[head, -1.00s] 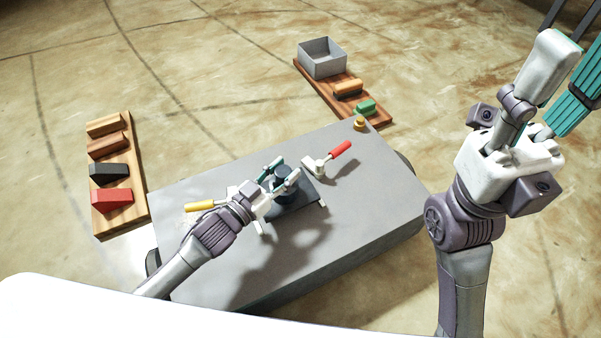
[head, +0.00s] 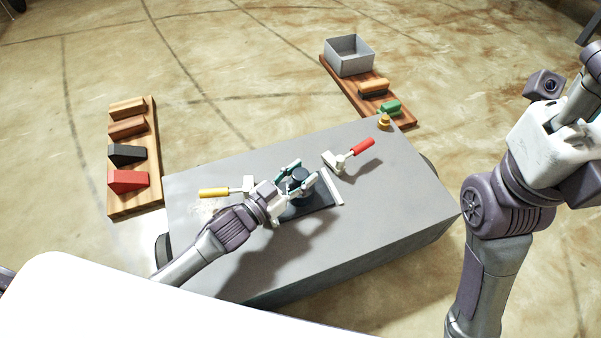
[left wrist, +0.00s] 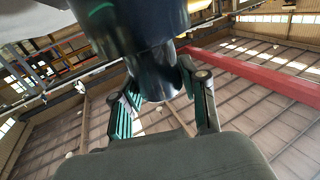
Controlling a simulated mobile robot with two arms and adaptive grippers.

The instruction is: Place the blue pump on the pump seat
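The dark blue pump (head: 299,175) is a round, stepped cylinder standing upright at the middle of the grey table. My left gripper (head: 303,172) has a finger on each side of its upper part and appears closed on it. The left wrist view shows the pump (left wrist: 150,45) close up, its narrower end between the fingers (left wrist: 163,95). The pump seat (head: 318,207) is a dark plate with a pale strip at its right edge, under the pump. The arm hides the pump's base, so I cannot tell whether it touches the seat. My right gripper is outside the head view.
A red-handled clamp (head: 361,148) lies right of the pump and a yellow-handled one (head: 214,193) left. Wooden boards with blocks (head: 126,181) and a grey bin (head: 349,56) lie beyond. The table's right side is clear.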

